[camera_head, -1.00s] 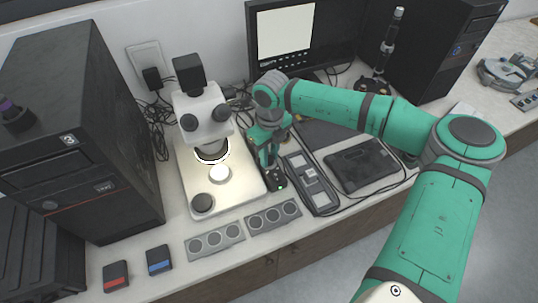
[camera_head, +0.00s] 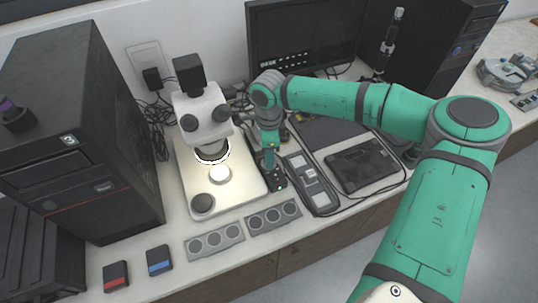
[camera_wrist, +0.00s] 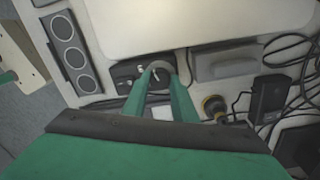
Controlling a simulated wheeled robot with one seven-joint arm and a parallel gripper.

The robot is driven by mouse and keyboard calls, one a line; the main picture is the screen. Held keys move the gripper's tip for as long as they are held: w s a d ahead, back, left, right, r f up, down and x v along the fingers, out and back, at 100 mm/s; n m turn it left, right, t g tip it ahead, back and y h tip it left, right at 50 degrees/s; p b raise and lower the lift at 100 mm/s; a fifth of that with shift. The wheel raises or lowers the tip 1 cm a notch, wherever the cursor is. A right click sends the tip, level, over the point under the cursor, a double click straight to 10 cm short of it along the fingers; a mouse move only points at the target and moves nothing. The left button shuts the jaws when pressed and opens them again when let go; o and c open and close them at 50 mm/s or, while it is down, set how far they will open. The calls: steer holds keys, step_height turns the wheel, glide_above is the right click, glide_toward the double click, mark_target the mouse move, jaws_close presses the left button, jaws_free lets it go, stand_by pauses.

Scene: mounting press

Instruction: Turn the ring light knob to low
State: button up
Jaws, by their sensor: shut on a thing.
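The ring light control box (camera_head: 276,182) is a small black box with a lit green dot, at the right edge of the microscope's base. It also shows in the wrist view (camera_wrist: 125,76), with pale marks beside the dark round knob (camera_wrist: 160,70). The knob has a light pointer line on its top. My gripper (camera_head: 269,164) points down over the box. In the wrist view my gripper (camera_wrist: 162,82) has its two green fingers shut on the knob, which they partly cover. The ring light (camera_head: 211,153) glows white under the microscope head.
The microscope (camera_head: 208,112) stands just left of my gripper. A grey device (camera_head: 313,185) and a black tablet (camera_head: 365,166) lie to the right. Grey panels with round dials (camera_head: 273,217) lie in front. Cables run behind. A monitor (camera_head: 305,38) stands at the back.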

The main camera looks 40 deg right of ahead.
steer(key=shift+n, duration=0.7)
steer(key=o, duration=1)
steer(key=shift+o, duration=0.2)
step_height(320, 180, up, 11)
steer(key=shift+w+d+f, duration=0.1)
steer(key=shift+w, duration=0.05)
